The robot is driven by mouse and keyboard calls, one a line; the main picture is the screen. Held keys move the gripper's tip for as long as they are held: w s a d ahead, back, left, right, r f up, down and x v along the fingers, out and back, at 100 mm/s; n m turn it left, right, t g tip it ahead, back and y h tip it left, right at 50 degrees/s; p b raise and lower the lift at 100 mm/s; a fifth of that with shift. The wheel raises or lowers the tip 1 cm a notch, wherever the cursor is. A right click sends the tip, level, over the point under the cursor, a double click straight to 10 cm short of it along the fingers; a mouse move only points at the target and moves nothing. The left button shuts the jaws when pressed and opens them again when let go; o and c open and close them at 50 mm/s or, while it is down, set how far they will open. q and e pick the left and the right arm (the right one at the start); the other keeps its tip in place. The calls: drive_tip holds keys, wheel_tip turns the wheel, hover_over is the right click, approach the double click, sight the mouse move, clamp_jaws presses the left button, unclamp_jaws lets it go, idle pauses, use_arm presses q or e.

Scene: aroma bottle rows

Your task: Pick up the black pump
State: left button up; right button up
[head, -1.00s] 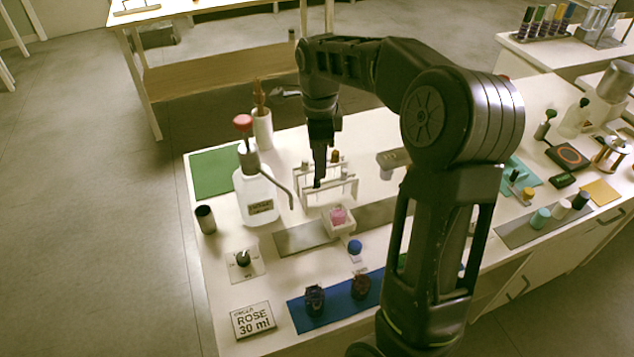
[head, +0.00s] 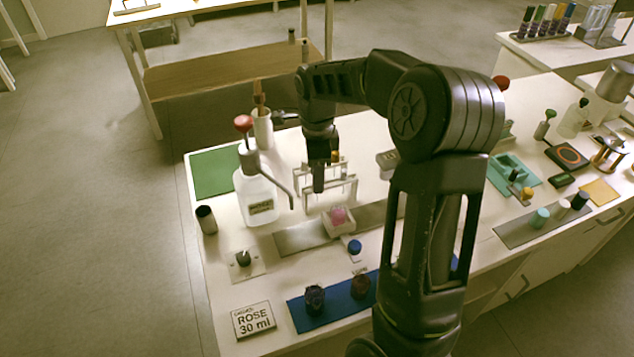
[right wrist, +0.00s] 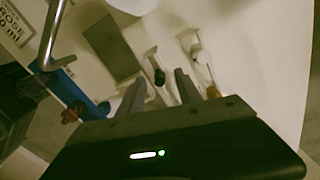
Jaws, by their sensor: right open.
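A small white rack (head: 342,190) stands on the bench behind a grey strip. In the right wrist view, a black-topped piece, which looks like the black pump (right wrist: 158,77), sits upright in it, beside an amber-topped one (right wrist: 203,58). My right gripper (head: 318,187) points down at the rack's left part and hides the black pump in the head view. In the right wrist view my right gripper (right wrist: 160,90) is open, its fingers on either side of the black pump's line; contact cannot be told. My left gripper is not in view.
A large clear bottle (head: 258,195) with a red-topped pump and long spout stands close left of the rack. A white tray (head: 338,222) with a pink item is in front. A blue mat (head: 335,304) holds dark bottles. A black knob (head: 243,258) sits on a white card.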

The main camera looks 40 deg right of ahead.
drive_tip(key=shift+c, duration=0.5)
clamp_jaws()
